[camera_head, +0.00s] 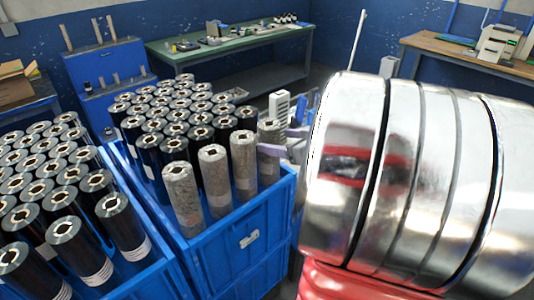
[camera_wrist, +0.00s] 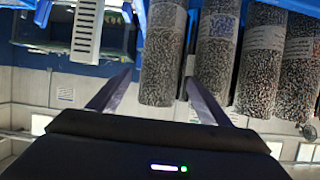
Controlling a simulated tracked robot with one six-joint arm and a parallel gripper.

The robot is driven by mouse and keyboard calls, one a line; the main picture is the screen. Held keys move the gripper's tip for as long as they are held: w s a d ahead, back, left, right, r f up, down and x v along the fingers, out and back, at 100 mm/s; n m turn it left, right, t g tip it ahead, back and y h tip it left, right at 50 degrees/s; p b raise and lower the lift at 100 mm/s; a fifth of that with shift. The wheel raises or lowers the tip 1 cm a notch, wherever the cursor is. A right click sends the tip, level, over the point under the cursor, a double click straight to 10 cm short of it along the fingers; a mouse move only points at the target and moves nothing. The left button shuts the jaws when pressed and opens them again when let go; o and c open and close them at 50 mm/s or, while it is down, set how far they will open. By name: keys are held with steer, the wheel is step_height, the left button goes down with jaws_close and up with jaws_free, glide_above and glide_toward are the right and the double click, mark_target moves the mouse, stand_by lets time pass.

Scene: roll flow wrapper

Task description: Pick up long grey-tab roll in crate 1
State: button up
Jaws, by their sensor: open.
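Several grey speckled rolls stand upright along the front of the middle blue crate (camera_head: 240,235), among them a near one (camera_head: 181,200), a middle one (camera_head: 215,180) and another (camera_head: 243,160). The rightmost grey roll (camera_head: 271,130) is partly hidden by my gripper (camera_head: 284,142). In the wrist view, which looks inverted, my gripper (camera_wrist: 155,98) is open, with a finger on each side of one speckled roll (camera_wrist: 163,60). I cannot tell whether the fingers touch it. More labelled speckled rolls (camera_wrist: 260,60) stand to its right. Tab colours and crate numbers are not readable.
Dark rolls (camera_head: 175,145) fill the rest of the middle crate. A second blue crate of dark rolls (camera_head: 60,235) stands at left. A green workbench (camera_head: 235,45), a blue stand (camera_head: 105,65) and a wooden table (camera_head: 450,45) stand behind. My arm covers the right side.

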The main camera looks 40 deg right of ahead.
steer(key=shift+x, duration=2.65)
steer(key=shift+c, duration=0.6)
steer(key=shift+d, duration=0.1)
jaws_close()
steer(key=shift+r, duration=0.1)
